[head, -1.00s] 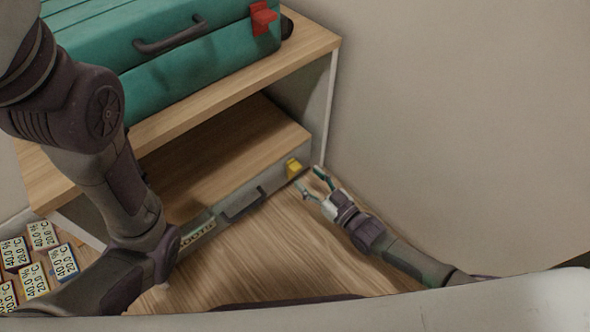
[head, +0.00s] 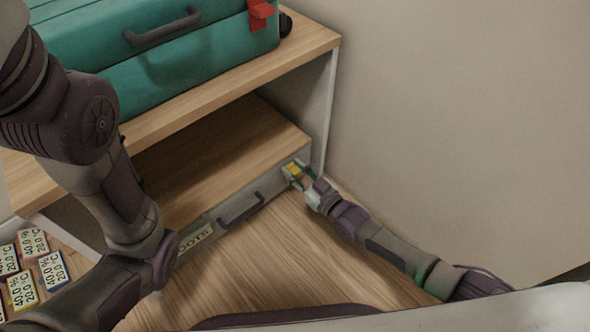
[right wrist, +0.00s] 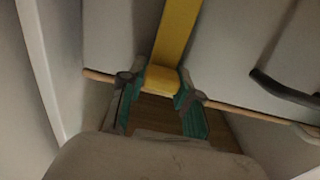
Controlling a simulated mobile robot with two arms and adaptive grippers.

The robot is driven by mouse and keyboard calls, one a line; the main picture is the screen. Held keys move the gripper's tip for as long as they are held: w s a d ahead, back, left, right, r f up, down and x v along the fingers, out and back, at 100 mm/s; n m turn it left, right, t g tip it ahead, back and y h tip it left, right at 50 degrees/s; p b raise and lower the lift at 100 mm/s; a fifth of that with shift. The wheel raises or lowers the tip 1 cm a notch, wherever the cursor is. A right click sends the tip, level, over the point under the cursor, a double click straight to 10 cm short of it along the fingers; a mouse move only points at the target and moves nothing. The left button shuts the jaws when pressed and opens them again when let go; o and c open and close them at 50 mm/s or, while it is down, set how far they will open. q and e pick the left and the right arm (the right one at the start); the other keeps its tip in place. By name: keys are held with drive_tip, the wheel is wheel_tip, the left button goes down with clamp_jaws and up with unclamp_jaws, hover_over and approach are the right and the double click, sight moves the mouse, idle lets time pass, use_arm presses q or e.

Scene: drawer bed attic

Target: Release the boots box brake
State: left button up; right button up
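The boots box (head: 225,160) is a low grey box with a wooden top and a partly hidden "BOOTS" label, under a wooden shelf. Its yellow brake tab (head: 292,170) is at the right end of the front. My right gripper (head: 299,172) is at this tab. In the right wrist view the fingers (right wrist: 160,88) stand on either side of the yellow tab's lower end (right wrist: 163,78). A gap shows beside the left finger; contact at the right finger is unclear. My left arm crosses the left side of the head view; its gripper is out of view.
A teal suitcase (head: 190,65) with a red tab lies on the shelf (head: 230,90). The box has a dark handle (head: 240,208). A pale wall (head: 450,100) is close on the right. Several label blocks (head: 22,290) lie at lower left. Wood floor (head: 270,260) in front is clear.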

sight(298, 175)
clamp_jaws()
drive_tip(key=shift+d+f+b, duration=0.1)
drive_tip(key=shift+f+b, duration=0.1)
drive_tip(key=shift+b, duration=0.2)
drive_tip(key=t+y+b, duration=0.1)
drive_tip(key=b, duration=0.1)
drive_tip(key=s+d+f+t+y+b, duration=0.1)
drive_tip(key=b, duration=0.2)
drive_tip(key=s+t+y+b, duration=0.1)
drive_tip(key=t+b, duration=0.1)
drive_tip(key=b, duration=0.1)
drive_tip(key=shift+d+f, duration=0.25)
drive_tip(key=shift+f, duration=0.05)
drive_tip(key=shift+s+d, duration=0.1)
drive_tip(key=shift+s, duration=0.15)
